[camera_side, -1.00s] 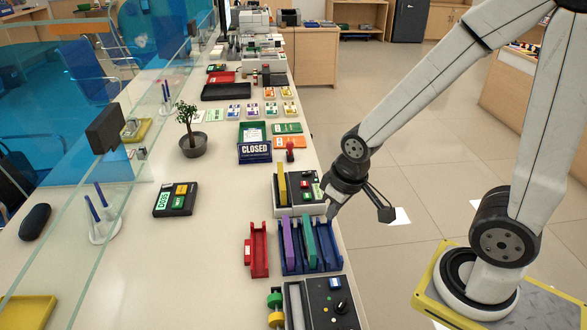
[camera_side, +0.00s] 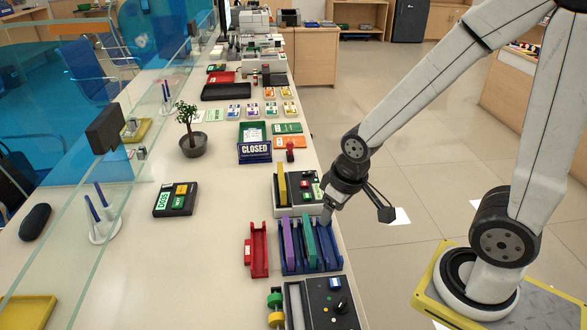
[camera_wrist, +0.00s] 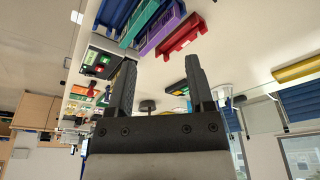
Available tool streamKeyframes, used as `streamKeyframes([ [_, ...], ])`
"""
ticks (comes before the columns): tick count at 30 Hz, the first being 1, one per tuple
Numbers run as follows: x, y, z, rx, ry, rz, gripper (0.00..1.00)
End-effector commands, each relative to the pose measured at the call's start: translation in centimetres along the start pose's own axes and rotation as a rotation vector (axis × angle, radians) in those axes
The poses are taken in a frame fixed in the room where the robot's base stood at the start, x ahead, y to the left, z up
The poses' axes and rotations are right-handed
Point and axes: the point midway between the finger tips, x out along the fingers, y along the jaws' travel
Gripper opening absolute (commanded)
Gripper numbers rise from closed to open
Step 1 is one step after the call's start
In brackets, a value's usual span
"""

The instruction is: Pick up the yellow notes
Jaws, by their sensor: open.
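The yellow notes (camera_side: 282,184) look like a narrow upright yellow bundle in the left slot of a pale machine with a dark button panel (camera_side: 311,187). I cannot make them out clearly in the wrist view. My gripper (camera_side: 327,217) hangs beside the counter's right edge, to the right of and below the yellow notes in the side view, apart from them. In the wrist view my gripper (camera_wrist: 160,62) shows two dark fingers spread apart with nothing between them.
A blue rack (camera_side: 330,262) holding a purple bundle (camera_side: 289,240) and a green bundle (camera_side: 309,240) is close to my gripper. A red holder (camera_side: 258,250) stands left of it. A CLOSED sign (camera_side: 255,152) is behind.

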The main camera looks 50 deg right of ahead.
Motion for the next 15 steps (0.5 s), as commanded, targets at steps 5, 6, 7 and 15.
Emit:
streamKeyframes([
  [5,0.0,0.0,-0.2,-0.011,0.000,0.001,0.68],
  [6,0.1,0.1,-0.3,-0.020,0.000,0.001,0.68],
  [7,0.1,0.1,-0.5,-0.029,0.000,0.002,0.68],
  [15,0.9,1.0,-3.8,-0.254,-0.004,0.016,0.68],
])
